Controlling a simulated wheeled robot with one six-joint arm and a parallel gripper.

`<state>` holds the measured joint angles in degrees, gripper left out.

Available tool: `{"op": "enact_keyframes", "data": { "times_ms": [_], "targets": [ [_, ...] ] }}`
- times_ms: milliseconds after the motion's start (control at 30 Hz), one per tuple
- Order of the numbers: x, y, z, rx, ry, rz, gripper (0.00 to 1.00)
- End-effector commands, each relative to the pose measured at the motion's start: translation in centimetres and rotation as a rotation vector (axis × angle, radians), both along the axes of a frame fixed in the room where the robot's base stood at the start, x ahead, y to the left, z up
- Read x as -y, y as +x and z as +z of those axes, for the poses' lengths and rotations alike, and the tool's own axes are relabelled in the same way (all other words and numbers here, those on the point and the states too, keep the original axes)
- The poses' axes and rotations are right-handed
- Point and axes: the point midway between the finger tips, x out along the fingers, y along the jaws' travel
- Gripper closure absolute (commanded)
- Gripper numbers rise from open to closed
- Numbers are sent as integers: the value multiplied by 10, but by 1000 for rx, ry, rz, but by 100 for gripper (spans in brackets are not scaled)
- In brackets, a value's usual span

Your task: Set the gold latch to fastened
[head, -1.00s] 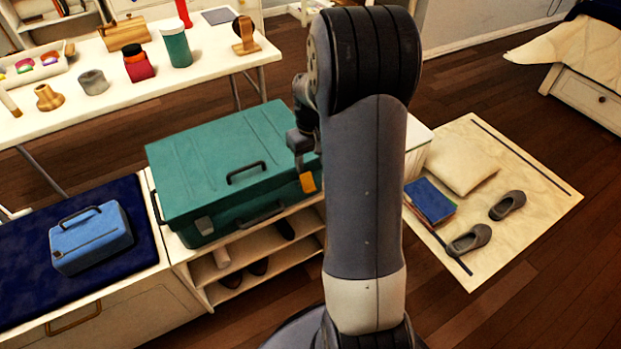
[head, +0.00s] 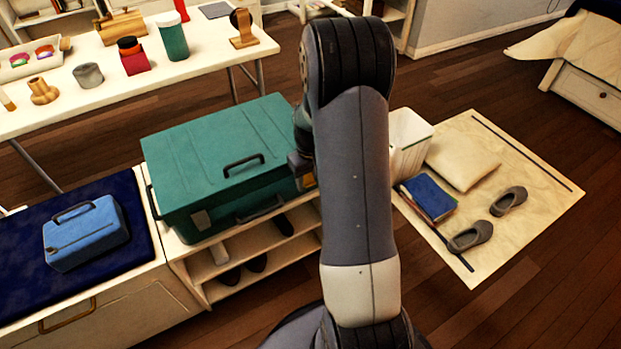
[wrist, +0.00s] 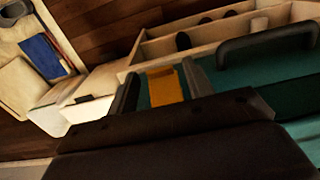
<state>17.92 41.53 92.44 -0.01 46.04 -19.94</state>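The gold latch (wrist: 166,87) is a flat gold-yellow plate at the right front of the teal trunk (head: 190,165). In the head view only part of the latch (head: 310,181) shows, beneath my gripper and beside my arm. My gripper (wrist: 160,88) is open, with one dark finger on each side of the latch. A teal strip shows between the left finger and the plate; the right finger is very close to the plate, and I cannot tell if it touches. The latch's hinge and catch are hidden, so its setting is unclear. A grey latch (head: 201,220) is at the trunk's left front.
The trunk has a black top handle (head: 244,165) and a front handle (head: 260,209). It stands on a low shelf unit (head: 205,270) holding shoes. A blue case (head: 85,235) is at left, a white bin (head: 410,140) at right. A cluttered table stands behind.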

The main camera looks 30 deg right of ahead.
Motion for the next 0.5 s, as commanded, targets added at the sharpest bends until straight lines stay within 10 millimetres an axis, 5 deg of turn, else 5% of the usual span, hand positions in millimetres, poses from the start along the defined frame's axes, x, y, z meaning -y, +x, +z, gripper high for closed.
{"op": "enact_keyframes", "data": {
  "times_ms": [500],
  "targets": [
    [0, 0, 0, 1, 0, 0, 88]
  ]
}}
